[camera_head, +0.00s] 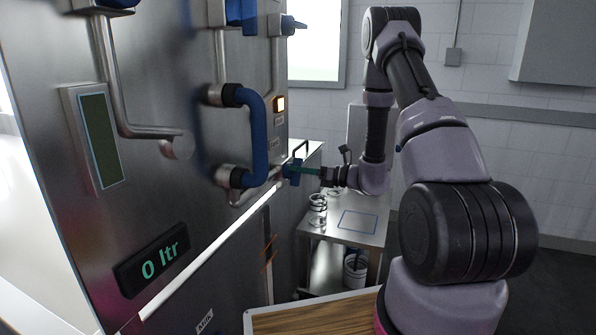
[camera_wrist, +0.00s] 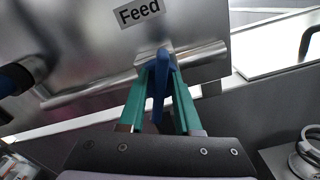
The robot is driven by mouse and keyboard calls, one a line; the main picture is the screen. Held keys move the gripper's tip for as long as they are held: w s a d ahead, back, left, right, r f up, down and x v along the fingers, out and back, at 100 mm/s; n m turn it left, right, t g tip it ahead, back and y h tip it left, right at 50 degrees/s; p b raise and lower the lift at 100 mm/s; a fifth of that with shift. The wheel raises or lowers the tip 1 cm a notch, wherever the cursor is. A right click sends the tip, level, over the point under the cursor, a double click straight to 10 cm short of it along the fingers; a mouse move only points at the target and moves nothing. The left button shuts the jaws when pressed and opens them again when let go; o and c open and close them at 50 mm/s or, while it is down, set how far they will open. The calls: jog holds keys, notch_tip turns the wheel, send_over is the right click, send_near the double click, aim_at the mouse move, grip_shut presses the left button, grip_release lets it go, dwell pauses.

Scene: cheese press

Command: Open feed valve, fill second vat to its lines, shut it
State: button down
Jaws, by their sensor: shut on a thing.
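The blue feed valve handle (camera_wrist: 159,92) is on the steel cabinet, under a label reading "Feed" (camera_wrist: 139,11) in the wrist view. In the head view the same blue handle (camera_head: 290,170) sits low at the cabinet's right edge. My gripper (camera_wrist: 160,85) has its green fingers on both sides of the handle and is shut on it; it also shows in the head view (camera_head: 308,170). A display (camera_head: 152,258) on the cabinet reads "0 ltr". The second vat and its lines cannot be made out.
A large blue-gripped pull handle (camera_head: 259,135) stands out left of the valve. A steel side table (camera_head: 345,245) with jars (camera_head: 317,210) is behind, and a wooden board (camera_head: 300,318) is in front.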

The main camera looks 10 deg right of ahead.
jog(key=shift+w+d+m, duration=0.1)
jog(key=shift+m, duration=0.9)
jog(key=c, duration=0.9)
grip_release()
jog(key=shift+o, duration=0.2)
jog(key=v, duration=1)
jog(key=shift+s+d, duration=0.25)
jog(key=shift+d, duration=0.1)
